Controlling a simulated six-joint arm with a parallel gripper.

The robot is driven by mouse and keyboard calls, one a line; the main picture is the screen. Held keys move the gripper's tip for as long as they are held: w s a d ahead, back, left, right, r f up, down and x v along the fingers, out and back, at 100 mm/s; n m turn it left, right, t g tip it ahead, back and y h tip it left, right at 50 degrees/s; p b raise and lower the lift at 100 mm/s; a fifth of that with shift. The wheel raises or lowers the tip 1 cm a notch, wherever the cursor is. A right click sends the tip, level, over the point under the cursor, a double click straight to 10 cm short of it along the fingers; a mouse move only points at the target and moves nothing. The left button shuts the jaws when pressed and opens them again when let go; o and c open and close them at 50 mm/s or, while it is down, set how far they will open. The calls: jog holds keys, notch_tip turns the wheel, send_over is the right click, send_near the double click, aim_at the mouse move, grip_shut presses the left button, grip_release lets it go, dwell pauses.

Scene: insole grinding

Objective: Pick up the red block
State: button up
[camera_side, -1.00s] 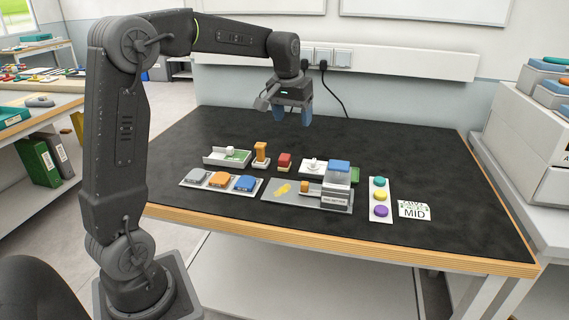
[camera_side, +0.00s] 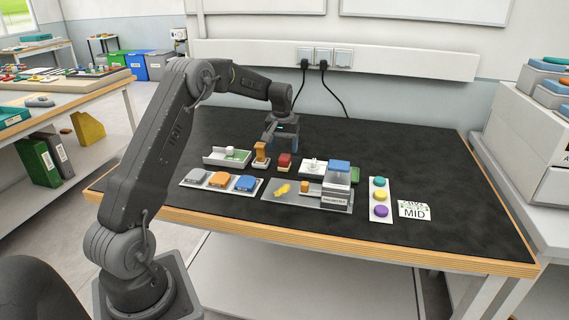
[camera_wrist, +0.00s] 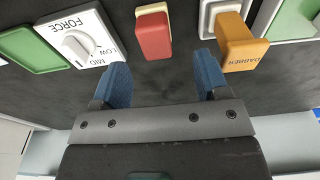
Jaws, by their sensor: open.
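The red block (camera_side: 285,159) stands on a small pale base on the black table, in the middle of the row of parts. In the wrist view the red block (camera_wrist: 154,36) is at the top centre, ahead of the gap between my fingertips. My gripper (camera_side: 281,140) is above the table, just behind the block in the side view. In the wrist view my gripper (camera_wrist: 163,72) has its two blue fingers spread with nothing between them. The fingers do not touch the block.
An orange block marked DABBER (camera_wrist: 240,42) stands close right of the red block in the wrist view. A white FORCE dial (camera_wrist: 80,40) is at its left. In front are a plate with coloured blocks (camera_side: 192,184) and a grey station plate (camera_side: 272,196). The table's back is clear.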

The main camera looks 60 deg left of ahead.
aim_at(284, 157)
notch_tip(284, 157, down, 6)
jog(key=shift+w+d+r, duration=0.15)
dwell(0.3)
jog(key=c, duration=1)
